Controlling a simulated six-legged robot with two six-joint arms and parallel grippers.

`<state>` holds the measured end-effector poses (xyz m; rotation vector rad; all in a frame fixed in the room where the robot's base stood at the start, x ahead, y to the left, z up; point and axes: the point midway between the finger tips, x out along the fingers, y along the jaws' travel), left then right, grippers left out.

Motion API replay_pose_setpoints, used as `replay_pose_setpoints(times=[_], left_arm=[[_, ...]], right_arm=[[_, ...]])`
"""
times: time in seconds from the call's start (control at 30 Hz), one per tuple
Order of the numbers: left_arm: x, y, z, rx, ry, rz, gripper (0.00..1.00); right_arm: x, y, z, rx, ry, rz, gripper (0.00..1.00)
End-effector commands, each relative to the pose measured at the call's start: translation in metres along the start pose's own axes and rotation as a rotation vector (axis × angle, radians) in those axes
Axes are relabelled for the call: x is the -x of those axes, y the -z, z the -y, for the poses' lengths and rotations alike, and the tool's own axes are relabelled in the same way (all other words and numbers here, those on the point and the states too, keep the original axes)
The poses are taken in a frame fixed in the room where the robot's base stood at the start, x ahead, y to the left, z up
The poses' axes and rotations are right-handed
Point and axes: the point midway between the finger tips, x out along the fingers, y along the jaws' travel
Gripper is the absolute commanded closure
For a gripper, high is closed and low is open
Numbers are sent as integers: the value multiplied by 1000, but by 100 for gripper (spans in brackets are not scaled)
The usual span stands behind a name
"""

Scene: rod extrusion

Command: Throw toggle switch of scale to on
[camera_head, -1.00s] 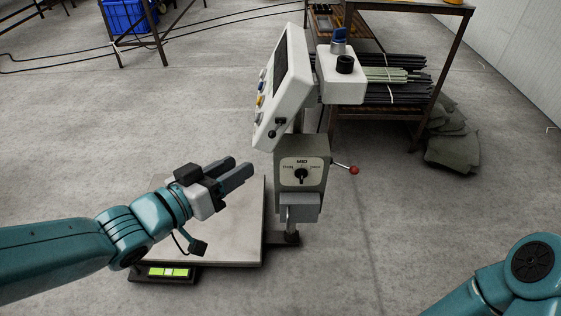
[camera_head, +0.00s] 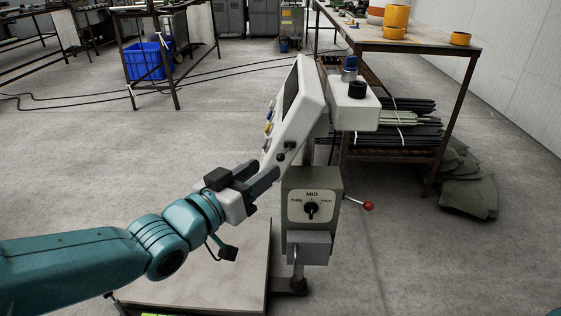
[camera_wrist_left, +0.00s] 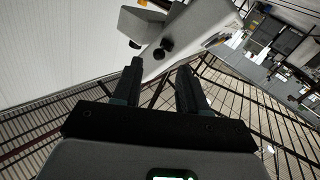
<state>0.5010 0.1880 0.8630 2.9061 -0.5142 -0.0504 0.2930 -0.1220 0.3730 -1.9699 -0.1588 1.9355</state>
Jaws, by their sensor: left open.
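The scale has a white tilted display head (camera_head: 299,112) on a post above its flat weighing plate (camera_head: 195,285). A small black toggle switch (camera_head: 287,149) sits on the side of the head near its lower end. In the left wrist view, the white head (camera_wrist_left: 190,35) is ahead of the fingers, with small black parts (camera_wrist_left: 164,48) that look like the switch. My left gripper (camera_head: 262,174) is open and empty, just left of and below the switch, apart from it in the wrist view (camera_wrist_left: 160,80). My right gripper is out of view.
A grey box with a MID dial (camera_head: 311,208) is mounted below the head, with a red-knobbed lever (camera_head: 368,206) at its right. A rack with bundled rods (camera_head: 395,133) stands behind right. A blue crate (camera_head: 146,61) is at the back left. The floor left of the scale is clear.

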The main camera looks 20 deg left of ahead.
Motion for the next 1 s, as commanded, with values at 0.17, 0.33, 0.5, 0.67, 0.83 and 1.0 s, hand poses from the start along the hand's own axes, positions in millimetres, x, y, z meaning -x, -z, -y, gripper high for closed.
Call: replay_pose_setpoints(times=[0.17,0.33,0.5,0.67,0.83,1.0], left_arm=[[-38,-2,-2,0,-3,1,57],[-59,-1,-1,0,-1,0,57],[-67,0,-1,0,0,0,57],[-67,0,-1,0,0,0,57],[-67,0,-1,0,0,0,93],[-67,0,-1,0,1,0,100]], right_arm=[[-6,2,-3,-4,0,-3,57],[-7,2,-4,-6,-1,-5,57],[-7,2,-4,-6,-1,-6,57],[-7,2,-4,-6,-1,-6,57],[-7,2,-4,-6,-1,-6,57],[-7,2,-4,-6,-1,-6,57]])
